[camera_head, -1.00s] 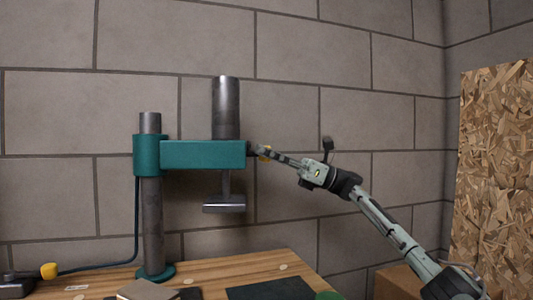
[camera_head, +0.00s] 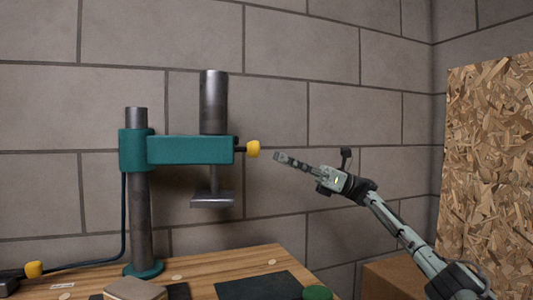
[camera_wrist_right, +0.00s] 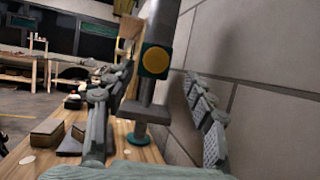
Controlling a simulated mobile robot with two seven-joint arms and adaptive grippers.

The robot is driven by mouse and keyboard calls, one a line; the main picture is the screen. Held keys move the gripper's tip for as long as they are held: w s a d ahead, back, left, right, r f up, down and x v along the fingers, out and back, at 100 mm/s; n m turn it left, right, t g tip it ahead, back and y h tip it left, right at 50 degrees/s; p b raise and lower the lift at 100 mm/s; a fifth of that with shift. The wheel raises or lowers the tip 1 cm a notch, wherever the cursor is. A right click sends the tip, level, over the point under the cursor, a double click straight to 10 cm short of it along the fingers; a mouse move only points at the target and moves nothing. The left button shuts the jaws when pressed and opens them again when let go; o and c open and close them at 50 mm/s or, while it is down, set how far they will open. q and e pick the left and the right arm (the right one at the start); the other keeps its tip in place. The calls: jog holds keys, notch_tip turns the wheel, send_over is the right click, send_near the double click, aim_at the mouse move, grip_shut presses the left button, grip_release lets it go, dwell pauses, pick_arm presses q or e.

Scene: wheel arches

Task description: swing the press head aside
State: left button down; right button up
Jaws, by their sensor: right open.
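The press head is a teal arm (camera_head: 190,150) on a grey steel column (camera_head: 140,215), with a dark cylinder (camera_head: 214,100) on top and a flat grey plate (camera_head: 213,200) hanging below. A yellow knob (camera_head: 253,149) on a short dark rod sticks out of the arm's right end. My right gripper (camera_head: 278,157) is just right of the knob, apart from it and empty. In the right wrist view, the fingers of my right gripper (camera_wrist_right: 160,115) are spread wide, with the yellow knob (camera_wrist_right: 155,60) beyond and between them. My left gripper is not in view.
A wooden bench (camera_head: 200,270) carries the press, a beige block (camera_head: 135,289), a dark mat (camera_head: 258,286) and a green round thing (camera_head: 318,293). A brick wall (camera_head: 330,60) is close behind. A chipboard panel (camera_head: 490,170) and a cardboard box (camera_head: 395,280) are at the right.

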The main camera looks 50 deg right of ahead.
jog(key=shift+v, duration=1.75)
